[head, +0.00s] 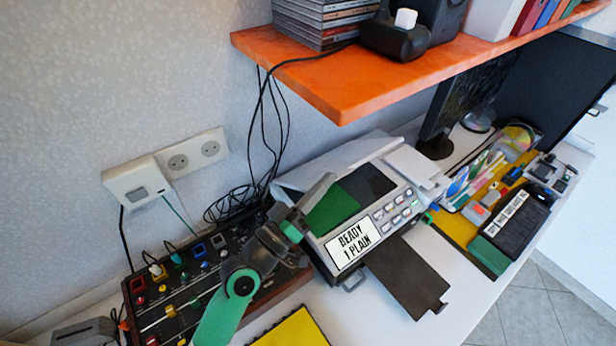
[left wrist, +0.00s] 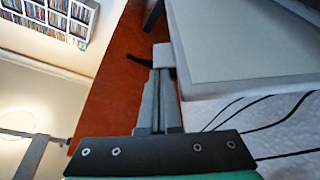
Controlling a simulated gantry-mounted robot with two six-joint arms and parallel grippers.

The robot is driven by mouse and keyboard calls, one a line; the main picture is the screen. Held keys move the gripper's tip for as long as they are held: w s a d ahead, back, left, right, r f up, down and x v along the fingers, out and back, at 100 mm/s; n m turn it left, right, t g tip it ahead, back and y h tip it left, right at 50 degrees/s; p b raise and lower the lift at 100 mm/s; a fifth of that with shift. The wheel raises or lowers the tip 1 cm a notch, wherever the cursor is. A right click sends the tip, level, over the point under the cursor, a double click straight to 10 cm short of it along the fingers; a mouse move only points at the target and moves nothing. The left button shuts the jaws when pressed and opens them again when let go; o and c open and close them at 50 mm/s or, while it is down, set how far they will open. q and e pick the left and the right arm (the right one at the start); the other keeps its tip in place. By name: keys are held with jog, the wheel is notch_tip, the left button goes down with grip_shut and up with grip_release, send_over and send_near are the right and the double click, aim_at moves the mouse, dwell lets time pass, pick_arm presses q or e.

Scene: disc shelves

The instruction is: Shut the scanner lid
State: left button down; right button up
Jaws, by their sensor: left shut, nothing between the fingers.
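The scanner shows in the head view as a grey machine with a display reading "READY 1 PLAIN" (head: 353,241). Its pale lid (head: 345,155) stands raised at the back, on the wall side, with the dark bed (head: 372,180) uncovered in front. A green patch lies beside the dark part. My left gripper (head: 327,182) is shut and empty, over the scanner's left part and in front of the lid. In the left wrist view, its closed fingers (left wrist: 160,62) are beside a large pale framed panel (left wrist: 240,42), apparently the lid. I cannot tell whether they touch. My right gripper is not in view.
An orange shelf (head: 400,85) overhangs the back of the desk, with cables hanging from it. A control panel with knobs (head: 200,262) is left of the scanner. A dark tray (head: 405,272) sticks out in front. A cluttered yellow mat (head: 455,228) lies to the right.

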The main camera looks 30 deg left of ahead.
pick_arm(q)
jog(key=d+f+b, duration=0.1)
jog(key=f+b, duration=0.1)
jog(key=s+d+f+m+b, duration=0.1)
jog(key=f+b, duration=0.1)
jog(key=d+f+m+b, duration=0.1)
jog(key=f+b, duration=0.1)
jog(key=f, duration=0.1)
jog(key=shift+s+d+h, duration=0.3)
jog(key=shift+s+h, duration=0.05)
jog(key=shift+h, duration=0.05)
jog(key=shift+s+d+f+b, duration=0.15)
jog(key=shift+d+f+b, duration=0.2)
jog(key=shift+f+b, duration=0.35)
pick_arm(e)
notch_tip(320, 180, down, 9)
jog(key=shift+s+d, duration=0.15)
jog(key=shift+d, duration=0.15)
pick_arm(q)
jog(key=shift+r+p, duration=0.4)
jog(key=shift+p, duration=0.15)
jog(key=s+a, duration=0.4)
jog(key=s, duration=0.4)
jog(key=shift+s+p, duration=0.3)
jog(key=shift+p, duration=0.05)
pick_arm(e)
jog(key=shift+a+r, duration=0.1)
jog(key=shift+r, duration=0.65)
pick_arm(q)
jog(key=shift+f, duration=0.1)
